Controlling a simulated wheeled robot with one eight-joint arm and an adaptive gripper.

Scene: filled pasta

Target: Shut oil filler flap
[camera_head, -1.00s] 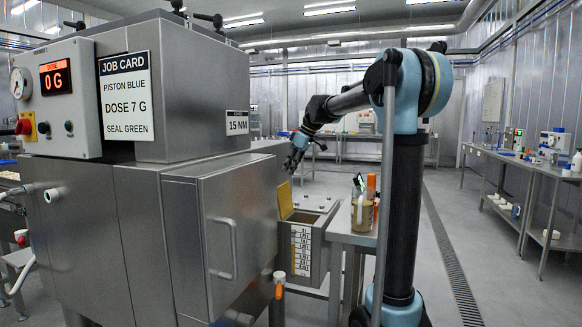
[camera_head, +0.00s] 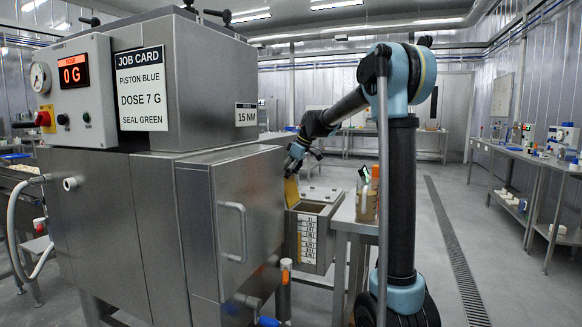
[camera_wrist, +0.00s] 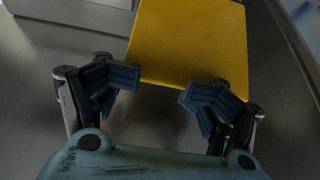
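The yellow flap (camera_head: 291,190) stands raised at the left edge of the grey metal box (camera_head: 327,213) beside the machine. In the wrist view the flap (camera_wrist: 190,40) is a flat yellow panel that fills the top middle, its near edge just beyond or between my fingertips. My gripper (camera_wrist: 158,92) is open, with its dark blue finger pads spread apart and nothing held between them. In the head view my gripper (camera_head: 297,158) is just above the flap's top edge. I cannot tell whether it touches the flap.
The large steel machine (camera_head: 150,210) with a handled door (camera_head: 240,215) stands close on the left. A steel table (camera_head: 358,222) with a jar of tools (camera_head: 367,203) stands right of the box. Open floor lies to the right.

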